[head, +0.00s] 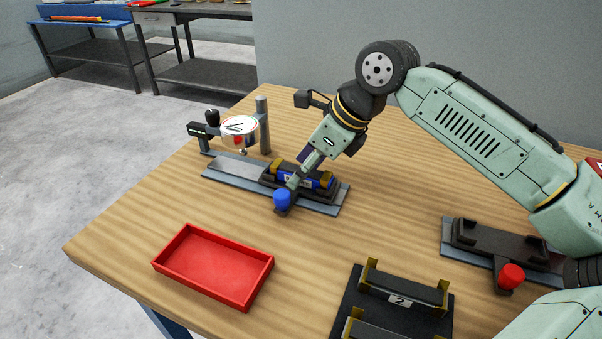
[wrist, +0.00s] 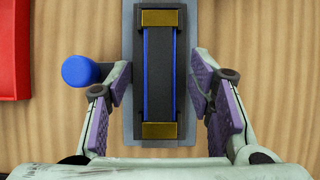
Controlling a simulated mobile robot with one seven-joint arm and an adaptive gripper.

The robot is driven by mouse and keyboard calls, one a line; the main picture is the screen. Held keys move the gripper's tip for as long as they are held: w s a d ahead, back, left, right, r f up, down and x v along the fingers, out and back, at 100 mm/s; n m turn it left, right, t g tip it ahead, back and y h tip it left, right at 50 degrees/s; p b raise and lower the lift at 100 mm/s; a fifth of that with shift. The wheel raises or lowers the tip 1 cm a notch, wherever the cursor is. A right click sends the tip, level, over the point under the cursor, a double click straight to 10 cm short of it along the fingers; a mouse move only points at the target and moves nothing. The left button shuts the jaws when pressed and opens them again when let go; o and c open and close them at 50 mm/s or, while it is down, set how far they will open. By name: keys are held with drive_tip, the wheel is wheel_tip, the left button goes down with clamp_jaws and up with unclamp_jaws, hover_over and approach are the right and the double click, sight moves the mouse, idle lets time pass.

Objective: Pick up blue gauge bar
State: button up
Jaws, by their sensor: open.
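The blue gauge bar (head: 320,181) sits in a dark holder on a grey metal base plate (head: 234,171), partly hidden by my gripper in the head view. In the wrist view the gauge bar (wrist: 160,75) runs up and down the picture, with blue long edges, a dark top and brass-coloured ends. My gripper (head: 299,177) is over the holder, pointing down at a slant. In the wrist view my gripper (wrist: 159,88) is open, with one purple-padded finger on each side of the bar and gaps between. A blue knob (wrist: 80,71) stands left of the holder.
A dial gauge on a stand (head: 239,126) rises at the plate's far left end. A red tray (head: 215,293) lies in front. A fixture with a red knob (head: 512,276) and a black rack marked 2 (head: 400,303) stand to the right. Bare table surrounds the tray.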

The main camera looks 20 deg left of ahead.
idle(0.3)
drive_tip(key=shift+s+f, duration=0.1)
clamp_jaws()
idle(0.4)
